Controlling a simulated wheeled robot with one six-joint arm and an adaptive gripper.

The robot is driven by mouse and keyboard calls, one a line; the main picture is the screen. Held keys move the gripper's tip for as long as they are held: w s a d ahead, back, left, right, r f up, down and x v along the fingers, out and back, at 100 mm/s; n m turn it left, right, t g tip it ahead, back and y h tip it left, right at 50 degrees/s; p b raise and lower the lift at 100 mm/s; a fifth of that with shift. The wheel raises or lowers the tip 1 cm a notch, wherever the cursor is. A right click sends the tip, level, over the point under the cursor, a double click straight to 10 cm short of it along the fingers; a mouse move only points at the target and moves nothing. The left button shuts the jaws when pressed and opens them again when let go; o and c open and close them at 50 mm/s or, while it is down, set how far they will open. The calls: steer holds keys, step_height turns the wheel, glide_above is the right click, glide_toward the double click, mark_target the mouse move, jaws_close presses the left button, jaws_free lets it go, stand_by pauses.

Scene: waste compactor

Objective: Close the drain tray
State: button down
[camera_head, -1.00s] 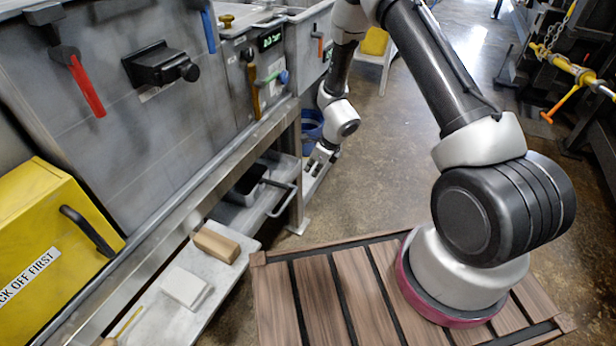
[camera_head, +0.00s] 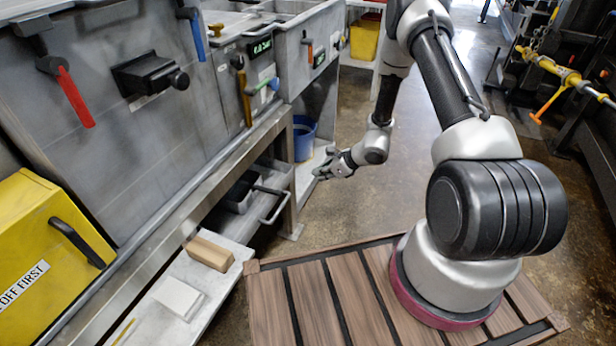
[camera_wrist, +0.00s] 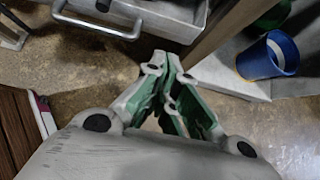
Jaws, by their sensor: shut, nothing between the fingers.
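The drain tray (camera_head: 254,208) is a grey metal drawer with a bar handle (camera_head: 277,207), low under the steel bench. It appears to stick out from beneath the bench edge. In the wrist view the tray (camera_wrist: 172,20) and its handle (camera_wrist: 97,22) show at the top left, ahead of the fingers. My gripper (camera_head: 322,172) is shut and empty, in the air to the right of the handle and apart from it. The shut fingers also show in the wrist view (camera_wrist: 166,70), pointing up the picture over the floor. The back of the tray is hidden under the bench.
A blue bucket (camera_head: 303,138) stands on a low shelf behind the tray, beyond a bench leg (camera_head: 294,205). The slatted wooden platform (camera_head: 318,305) is in front. Open floor lies right of the tray.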

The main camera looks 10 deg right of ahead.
steer(key=x, duration=0.4)
steer(key=a+r+x, duration=0.1)
steer(key=x, duration=0.3)
steer(key=w+r+x, duration=0.1)
steer(key=x, duration=0.3)
steer(key=shift+a, duration=0.3)
glide_above(274, 184)
steer(key=shift+d, duration=0.1)
